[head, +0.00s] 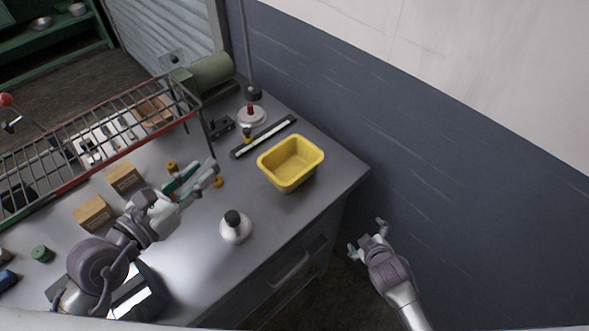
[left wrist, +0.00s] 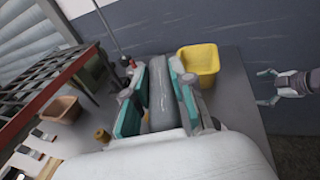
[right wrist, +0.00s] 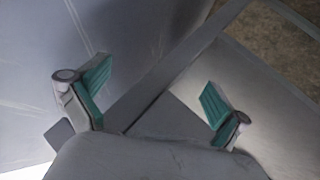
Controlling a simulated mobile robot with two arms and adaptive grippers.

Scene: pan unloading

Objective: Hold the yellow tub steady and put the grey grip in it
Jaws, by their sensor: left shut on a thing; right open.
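The yellow tub (head: 275,175) stands upright and empty on the grey workbench, near its right end. It also shows in the left wrist view (left wrist: 205,62). My left gripper (head: 196,178) is above the bench, left of the tub and apart from it. It is shut on the grey grip (left wrist: 161,95), which lies between its teal pads in the left wrist view. My right gripper (head: 367,237) is open and empty, off the bench's right edge and below right of the tub. In the right wrist view, its pads (right wrist: 156,90) are wide apart with nothing between them.
A wire rack (head: 95,140) with a red rail runs along the bench's left side. A white round-based item with a black knob (head: 235,227) stands in front of the tub. A dark bar (head: 263,137) lies behind it. Cardboard boxes (head: 93,214) sit at left.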

